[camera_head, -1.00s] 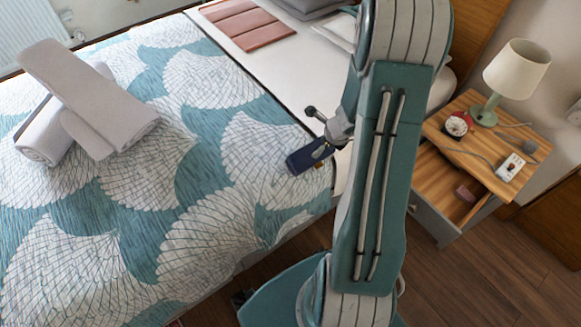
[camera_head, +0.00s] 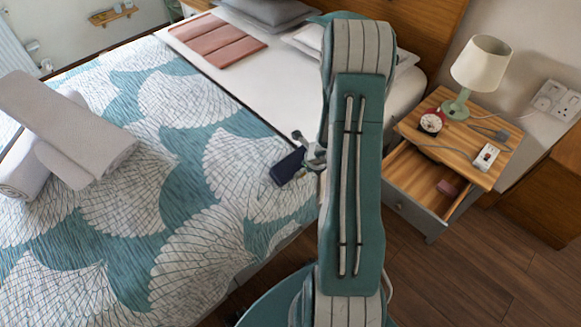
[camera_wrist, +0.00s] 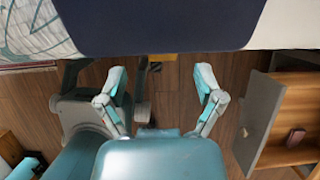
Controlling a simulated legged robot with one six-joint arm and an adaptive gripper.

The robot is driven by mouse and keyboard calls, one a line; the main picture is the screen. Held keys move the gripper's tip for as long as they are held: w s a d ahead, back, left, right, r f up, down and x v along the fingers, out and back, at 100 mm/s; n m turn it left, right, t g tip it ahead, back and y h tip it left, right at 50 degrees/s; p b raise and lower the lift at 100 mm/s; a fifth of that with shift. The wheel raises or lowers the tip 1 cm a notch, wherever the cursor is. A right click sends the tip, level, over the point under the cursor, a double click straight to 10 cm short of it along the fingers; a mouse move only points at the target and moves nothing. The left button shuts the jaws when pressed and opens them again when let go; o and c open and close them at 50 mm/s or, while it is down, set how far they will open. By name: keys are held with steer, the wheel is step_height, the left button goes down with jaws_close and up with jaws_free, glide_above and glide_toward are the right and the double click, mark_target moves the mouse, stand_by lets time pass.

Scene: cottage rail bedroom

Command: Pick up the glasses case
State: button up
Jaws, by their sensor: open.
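A dark navy, flat-looking block (camera_head: 287,167), which I take for the glasses case, lies at the bed's near edge on the patterned cover. In the wrist view the navy case (camera_wrist: 160,27) fills the top, with a small yellow tab on its lower edge. My gripper (camera_wrist: 160,78) is open there, its two fingers apart and pointing toward the case, with nothing between them. In the head view my gripper (camera_head: 308,150) is right beside the case, partly hidden by my arm; contact cannot be told.
A nightstand (camera_head: 470,150) with an open drawer (camera_head: 415,180) stands right of the bed. A small maroon thing (camera_head: 447,187) lies in the drawer. Rolled towels (camera_head: 65,130) lie on the bed's left.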

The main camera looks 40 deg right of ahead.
mark_target(304, 174)
steer(key=x, duration=0.3)
steer(key=shift+d+f, duration=0.25)
steer(key=shift+d, duration=0.05)
steer(key=shift+w+a+f, duration=0.1)
steer(key=shift+f, duration=0.1)
steer(key=shift+a, duration=0.1)
steer(key=shift+a, duration=0.1)
steer(key=shift+c, duration=0.3)
jaws_close()
steer(key=shift+r, duration=0.1)
